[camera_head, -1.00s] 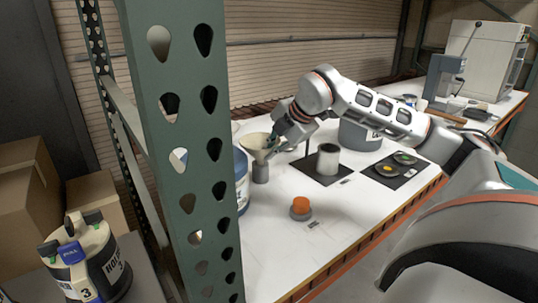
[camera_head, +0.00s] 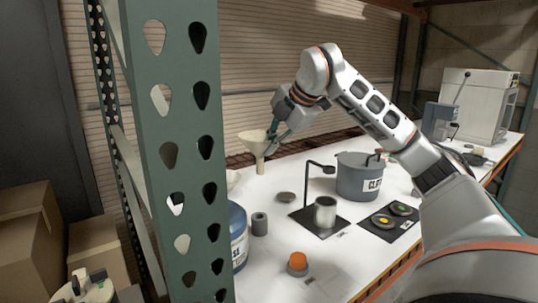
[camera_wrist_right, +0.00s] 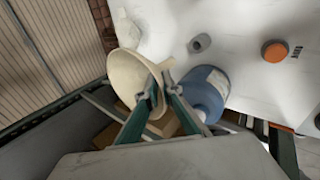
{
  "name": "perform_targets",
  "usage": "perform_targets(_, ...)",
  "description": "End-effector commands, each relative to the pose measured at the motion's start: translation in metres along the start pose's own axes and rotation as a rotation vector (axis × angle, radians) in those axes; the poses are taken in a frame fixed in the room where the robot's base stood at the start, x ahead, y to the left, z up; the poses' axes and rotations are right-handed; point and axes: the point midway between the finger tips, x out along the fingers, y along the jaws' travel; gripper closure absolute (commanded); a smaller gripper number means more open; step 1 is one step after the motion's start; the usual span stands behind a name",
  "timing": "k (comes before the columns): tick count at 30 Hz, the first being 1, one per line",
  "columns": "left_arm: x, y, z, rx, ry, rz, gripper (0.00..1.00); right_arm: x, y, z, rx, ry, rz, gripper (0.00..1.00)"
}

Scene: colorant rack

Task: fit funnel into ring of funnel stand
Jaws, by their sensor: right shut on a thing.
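The cream funnel (camera_head: 254,141) is held upright, its wide mouth up and spout down, above the back of the white table. My right gripper (camera_head: 271,146) is shut on the funnel's right side. In the right wrist view the funnel (camera_wrist_right: 126,78) sits at the fingertips (camera_wrist_right: 160,86), its rim between them. The funnel stand (camera_head: 307,188) has a dark post on a black base plate, with its small dark ring (camera_head: 328,169) at the end of a short arm. The ring is empty and lies right of and lower than the funnel in the picture. My left gripper is out of view.
A metal can (camera_head: 325,214) stands on the stand's plate beneath the ring. A grey bucket (camera_head: 361,178) is close behind. A grey cylinder (camera_head: 260,224), an orange-topped jar (camera_head: 298,263) and a blue container (camera_head: 238,238) stand nearer. A green rack upright (camera_head: 178,150) blocks the left.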

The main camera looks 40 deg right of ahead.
Motion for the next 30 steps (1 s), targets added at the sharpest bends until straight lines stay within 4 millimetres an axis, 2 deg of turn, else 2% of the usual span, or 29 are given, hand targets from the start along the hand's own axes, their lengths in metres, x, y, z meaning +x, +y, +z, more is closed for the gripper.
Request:
perform_targets(5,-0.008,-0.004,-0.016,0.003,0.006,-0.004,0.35,-0.023,-0.01,0.044,0.084,-0.036,-0.008,1.0)
perform_targets(9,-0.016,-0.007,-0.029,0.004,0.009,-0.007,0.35,-0.05,-0.025,0.091,0.173,-0.091,-0.012,1.0)
perform_targets(15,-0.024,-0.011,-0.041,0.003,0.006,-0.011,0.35,-0.093,-0.039,0.143,0.26,-0.175,-0.011,1.0)
perform_targets(21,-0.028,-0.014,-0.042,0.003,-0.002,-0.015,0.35,-0.119,-0.043,0.164,0.294,-0.225,-0.006,1.0)
perform_targets(30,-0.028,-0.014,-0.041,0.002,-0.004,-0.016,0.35,-0.122,-0.044,0.167,0.299,-0.232,-0.004,1.0)
